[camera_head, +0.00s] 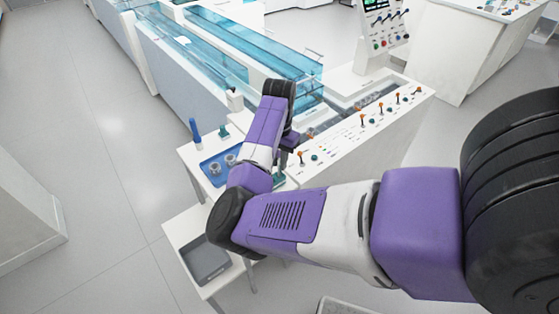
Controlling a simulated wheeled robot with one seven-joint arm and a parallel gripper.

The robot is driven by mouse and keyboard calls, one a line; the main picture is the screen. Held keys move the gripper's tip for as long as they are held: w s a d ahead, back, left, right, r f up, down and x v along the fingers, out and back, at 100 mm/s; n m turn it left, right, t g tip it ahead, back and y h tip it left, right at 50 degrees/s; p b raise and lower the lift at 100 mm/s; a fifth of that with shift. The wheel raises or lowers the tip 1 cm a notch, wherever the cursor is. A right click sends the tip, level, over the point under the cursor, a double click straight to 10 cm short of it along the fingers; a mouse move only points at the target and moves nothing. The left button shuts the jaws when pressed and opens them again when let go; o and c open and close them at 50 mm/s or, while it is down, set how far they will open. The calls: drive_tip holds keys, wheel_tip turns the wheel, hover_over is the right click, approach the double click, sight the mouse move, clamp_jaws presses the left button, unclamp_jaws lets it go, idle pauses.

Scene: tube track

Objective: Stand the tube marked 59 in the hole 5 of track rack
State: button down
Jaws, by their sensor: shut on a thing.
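My gripper (287,152) is small and dark below my wrist, over the white worktop beside the control panel. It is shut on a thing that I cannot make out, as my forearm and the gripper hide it. A teal piece (279,180) shows just below the gripper and may be part of a rack. A blue upright tube-like thing (195,131) stands at the back left of the small white table. No number can be read on any tube. The track rack and its hole 5 cannot be made out.
A blue tray (207,171) with grey round holders (230,160) lies on the small table, near a small teal object (224,132). A sloped panel (347,143) with orange-topped levers stands right. Long water tanks (250,45) lie behind.

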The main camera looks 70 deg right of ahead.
sight(279, 153)
drive_tip(key=shift+f, duration=0.2)
drive_tip(key=shift+f, duration=0.35)
drive_tip(key=shift+f, duration=0.1)
drive_tip(key=c, duration=1.3)
unclamp_jaws()
drive_tip(key=shift+o, duration=0.2)
drive_tip(key=shift+r+b, duration=0.5)
drive_tip(key=shift+r, duration=3.4)
